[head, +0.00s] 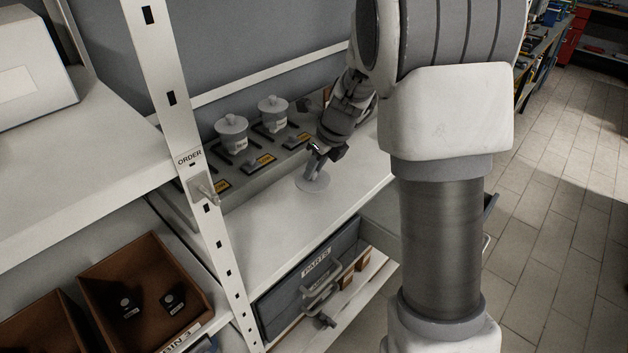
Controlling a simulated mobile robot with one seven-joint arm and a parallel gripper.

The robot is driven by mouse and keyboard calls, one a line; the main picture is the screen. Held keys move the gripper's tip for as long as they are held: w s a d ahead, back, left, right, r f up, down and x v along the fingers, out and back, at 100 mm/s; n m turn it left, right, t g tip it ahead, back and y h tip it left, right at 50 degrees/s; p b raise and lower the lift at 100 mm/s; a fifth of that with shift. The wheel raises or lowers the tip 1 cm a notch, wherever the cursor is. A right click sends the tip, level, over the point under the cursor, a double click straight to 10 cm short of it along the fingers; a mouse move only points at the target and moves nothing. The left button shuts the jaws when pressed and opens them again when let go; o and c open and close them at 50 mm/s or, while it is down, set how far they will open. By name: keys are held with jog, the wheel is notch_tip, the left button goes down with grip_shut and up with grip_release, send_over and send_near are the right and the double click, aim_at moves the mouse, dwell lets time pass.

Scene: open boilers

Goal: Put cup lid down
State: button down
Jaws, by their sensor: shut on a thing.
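My gripper (319,158) points down over the white shelf (270,240) and is shut on a pale grey cup lid (313,182). The lid is a round disc, roughly level, at or just above the shelf surface; I cannot tell whether it touches. Two white lidded cups stand on the grey stand behind: one on the left (232,134) and one further right (272,115). The part of the stand behind my gripper is hidden by my arm.
The grey stand (190,222) with several small labels runs along the back of the shelf. A shelf post (170,90) marked ORDER rises at the left. Below are a drawer (310,275) marked PARTS and brown bins (140,290). The shelf front is clear.

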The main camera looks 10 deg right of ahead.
aim_at(315, 181)
jog(key=shift+f, duration=2.05)
jog(key=shift+f+b, duration=0.1)
jog(key=shift+b, duration=0.25)
jog(key=c, duration=0.7)
grip_release()
